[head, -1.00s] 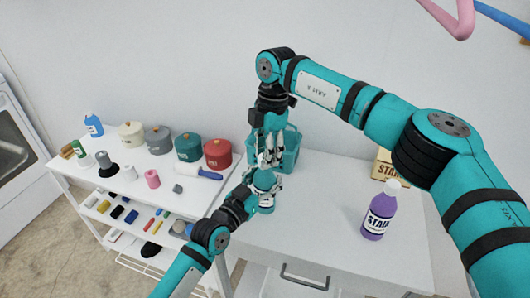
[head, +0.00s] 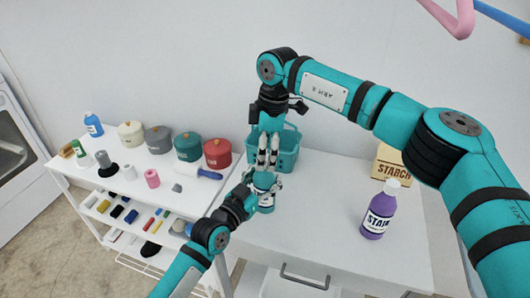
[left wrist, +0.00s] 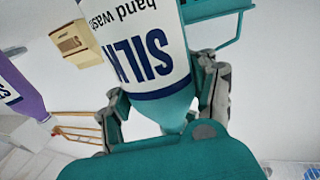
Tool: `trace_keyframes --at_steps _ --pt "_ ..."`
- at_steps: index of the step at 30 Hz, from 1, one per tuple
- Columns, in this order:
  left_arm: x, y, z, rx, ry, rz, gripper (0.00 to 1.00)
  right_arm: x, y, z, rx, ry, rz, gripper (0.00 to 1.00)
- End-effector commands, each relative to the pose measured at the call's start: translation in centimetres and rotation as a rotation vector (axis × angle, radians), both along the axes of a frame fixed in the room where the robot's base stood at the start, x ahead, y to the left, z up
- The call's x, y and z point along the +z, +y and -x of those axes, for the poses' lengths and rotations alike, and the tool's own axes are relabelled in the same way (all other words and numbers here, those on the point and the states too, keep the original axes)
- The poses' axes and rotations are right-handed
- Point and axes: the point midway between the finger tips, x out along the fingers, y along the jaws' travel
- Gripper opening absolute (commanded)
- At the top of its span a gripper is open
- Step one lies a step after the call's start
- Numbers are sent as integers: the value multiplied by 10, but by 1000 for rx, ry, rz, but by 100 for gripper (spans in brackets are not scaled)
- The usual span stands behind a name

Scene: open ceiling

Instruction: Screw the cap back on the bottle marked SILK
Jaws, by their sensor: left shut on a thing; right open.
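The bottle marked SILK, teal with a white label, stands upright on the white counter in the head view (head: 266,202). Its label and tapering shoulder fill the upper middle of the left wrist view (left wrist: 150,55). My left gripper (head: 258,190) is shut on the bottle, with a finger on each side of it in the left wrist view (left wrist: 163,98). My right gripper (head: 267,165) points straight down just above the bottle top and is open. The cap cannot be made out; the bottle's top is mostly hidden by the fingers.
A teal basket (head: 288,150) stands close behind the grippers. A purple bottle (head: 379,212) and a STARCH box (head: 390,163) stand to the right. A white shelf cart with pots (head: 217,153) is at left. The counter's front middle is clear.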

Motion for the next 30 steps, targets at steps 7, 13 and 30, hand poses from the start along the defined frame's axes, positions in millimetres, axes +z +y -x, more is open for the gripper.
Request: trace_keyframes --at_steps 7,13,30 --pt "-1 0 0 0 1 0 0 30 1 0 1 -4 -1 55" --pt "-1 0 0 0 1 0 0 44 0 0 1 0 -1 55" --pt "0 0 0 0 1 0 0 48 1 0 423 -48 15 51"
